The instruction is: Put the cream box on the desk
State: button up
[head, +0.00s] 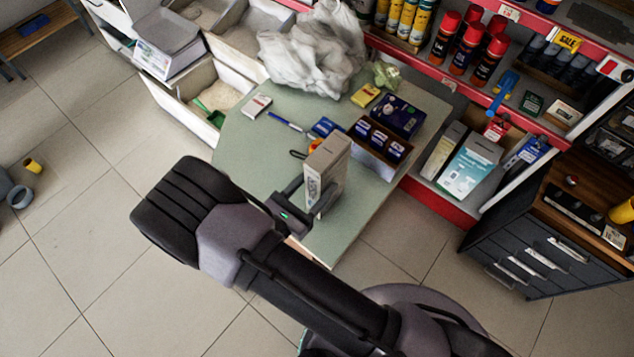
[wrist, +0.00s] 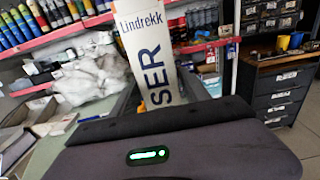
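The cream box (head: 329,163) is upright over the front part of the pale green desk (head: 250,150). In the wrist view the cream box (wrist: 150,50) stands straight ahead, with dark blue lettering on its face. My gripper (head: 308,198) is shut on its lower part, with a dark finger on each side. The box's bottom is hidden by the gripper, so I cannot tell whether it touches the desk top. The desk also shows at the left of the wrist view (wrist: 42,155).
On the desk are a crumpled plastic bag (head: 312,55), an organizer with blue packs (head: 382,140), a dark blue box (head: 398,115), a yellow box (head: 365,95) and a blue pen (head: 285,122). Red-edged shelves (head: 460,75) stand behind. The desk's left side is mostly clear.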

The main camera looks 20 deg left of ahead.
jog(key=shift+o, duration=0.4)
jog(key=shift+r, duration=0.1)
jog(key=shift+s+a, duration=0.15)
jog(key=shift+s, duration=0.15)
jog(key=p+v, duration=0.1)
jog(key=v, duration=1)
jog(key=shift+p, duration=0.35)
